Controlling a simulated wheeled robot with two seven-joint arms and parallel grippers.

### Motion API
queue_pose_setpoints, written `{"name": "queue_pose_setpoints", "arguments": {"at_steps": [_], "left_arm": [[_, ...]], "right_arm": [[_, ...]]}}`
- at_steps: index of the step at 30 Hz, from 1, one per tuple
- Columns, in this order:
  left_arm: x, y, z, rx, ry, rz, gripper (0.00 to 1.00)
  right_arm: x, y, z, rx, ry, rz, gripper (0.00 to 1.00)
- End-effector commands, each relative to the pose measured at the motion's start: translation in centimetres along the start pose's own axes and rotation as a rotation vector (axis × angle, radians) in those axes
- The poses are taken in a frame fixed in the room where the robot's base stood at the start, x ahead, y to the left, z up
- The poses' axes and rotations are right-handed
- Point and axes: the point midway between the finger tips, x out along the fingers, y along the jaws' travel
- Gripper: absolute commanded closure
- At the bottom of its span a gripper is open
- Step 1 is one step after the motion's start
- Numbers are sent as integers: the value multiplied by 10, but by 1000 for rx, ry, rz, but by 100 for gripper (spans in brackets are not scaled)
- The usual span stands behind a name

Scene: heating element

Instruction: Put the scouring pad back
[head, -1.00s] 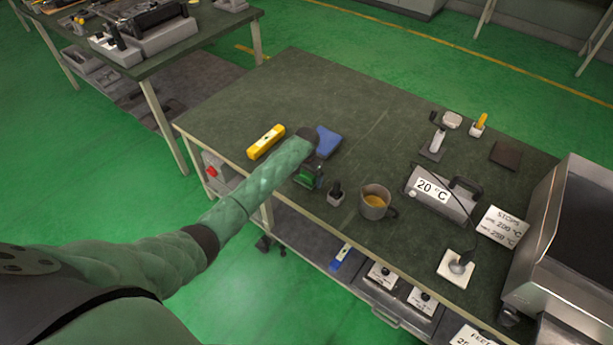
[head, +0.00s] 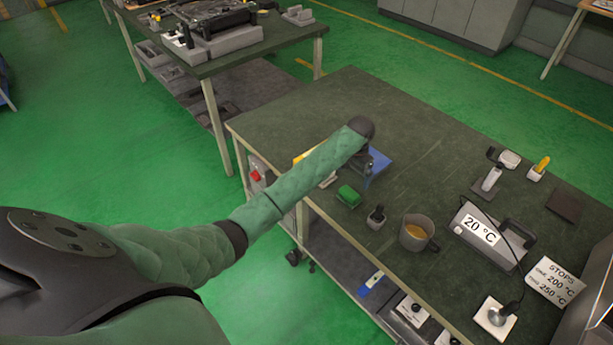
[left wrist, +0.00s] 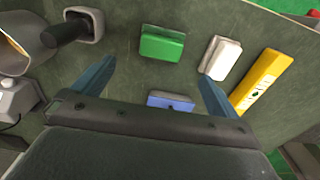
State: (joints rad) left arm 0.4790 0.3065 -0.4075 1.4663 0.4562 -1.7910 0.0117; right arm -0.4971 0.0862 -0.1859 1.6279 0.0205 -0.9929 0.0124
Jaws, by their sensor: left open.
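The green scouring pad (head: 348,196) lies flat near the table's front edge, left of a small dark-handled holder (head: 376,217). It also shows in the left wrist view (left wrist: 162,43), beyond my fingertips and apart from them. My left gripper (head: 367,172) is open and empty, over a flat blue item (head: 380,161). In the left wrist view the two fingers (left wrist: 154,85) stand wide apart, with part of the blue item (left wrist: 170,101) showing between them. A white block (left wrist: 220,57) lies beside the pad, partly behind my arm in the head view. My right gripper is not in view.
A yellow bar (left wrist: 262,80) lies beyond the white block. A mug (head: 418,233), a heater marked 20 °C (head: 487,236) and a sign (head: 555,280) stand to the right. The table's back left (head: 320,105) is clear.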

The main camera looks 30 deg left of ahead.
Motion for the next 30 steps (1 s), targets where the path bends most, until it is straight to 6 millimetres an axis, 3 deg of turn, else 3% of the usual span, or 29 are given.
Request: {"name": "queue_pose_setpoints", "arguments": {"at_steps": [11, 20, 23, 26, 30], "left_arm": [[46, 76, 52, 23, 177, 29, 2], [69, 135, 116, 0, 355, 52, 2], [93, 147, 145, -23, 376, 55, 2], [133, 156, 180, -54, 363, 55, 2], [206, 169, 243, -97, 304, 50, 2]], "right_arm": [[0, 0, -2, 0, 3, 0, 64], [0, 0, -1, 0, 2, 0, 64], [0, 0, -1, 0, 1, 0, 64], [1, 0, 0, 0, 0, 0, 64], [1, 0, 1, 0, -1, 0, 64]]}}
